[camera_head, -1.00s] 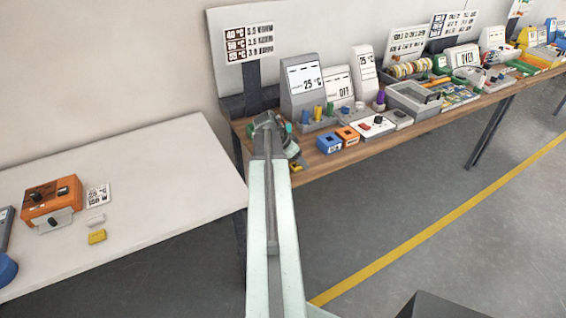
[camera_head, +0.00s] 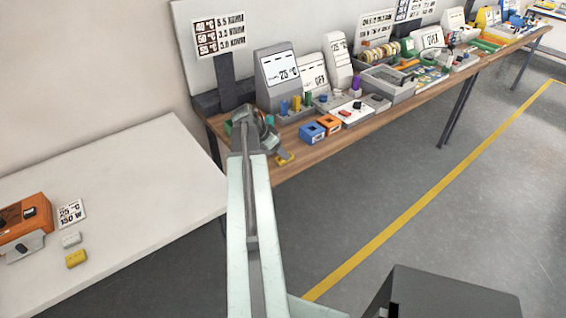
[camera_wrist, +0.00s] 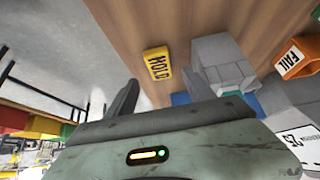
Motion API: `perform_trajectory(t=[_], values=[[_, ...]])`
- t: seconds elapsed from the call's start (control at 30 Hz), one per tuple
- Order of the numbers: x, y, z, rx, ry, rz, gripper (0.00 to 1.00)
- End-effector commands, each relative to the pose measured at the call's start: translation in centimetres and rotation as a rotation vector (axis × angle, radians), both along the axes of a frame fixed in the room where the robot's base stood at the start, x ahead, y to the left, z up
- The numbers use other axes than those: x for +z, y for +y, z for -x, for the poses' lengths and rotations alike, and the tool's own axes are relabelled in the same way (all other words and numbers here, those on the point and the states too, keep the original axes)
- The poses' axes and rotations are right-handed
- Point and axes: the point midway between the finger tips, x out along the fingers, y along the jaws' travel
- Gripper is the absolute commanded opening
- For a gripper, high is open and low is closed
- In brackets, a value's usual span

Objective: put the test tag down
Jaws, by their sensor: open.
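A small yellow tag with dark lettering, which I take to be the test tag, lies on the wooden bench top in the wrist view (camera_wrist: 158,64). A yellow piece beside the gripper in the head view (camera_head: 285,158) appears to be the same tag, near the bench's front edge. My gripper (camera_wrist: 165,84) is open. Its two fingers stand apart on either side below the tag in the wrist view, with nothing visible between them. In the head view, my gripper (camera_head: 262,132) is over the bench's near left end, partly hidden by my arm.
A blue box (camera_head: 312,132) and an orange box (camera_head: 328,123) stand right of the gripper. A grey display (camera_head: 275,80) and several devices line the wooden bench (camera_head: 300,161). A white table (camera_head: 140,170) at left holds an orange device (camera_head: 22,221).

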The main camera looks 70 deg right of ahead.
Motion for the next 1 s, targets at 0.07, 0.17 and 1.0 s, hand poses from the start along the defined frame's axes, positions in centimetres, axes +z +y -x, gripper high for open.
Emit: perform_trajectory(t=[0.07,0.17,1.0], values=[[-2.1,-0.5,0.1,0.0,0.0,0.0,0.62],[-3.7,-1.2,0.6,-0.001,0.001,0.0,0.62],[-3.1,-1.5,0.8,0.003,0.001,0.0,0.0]])
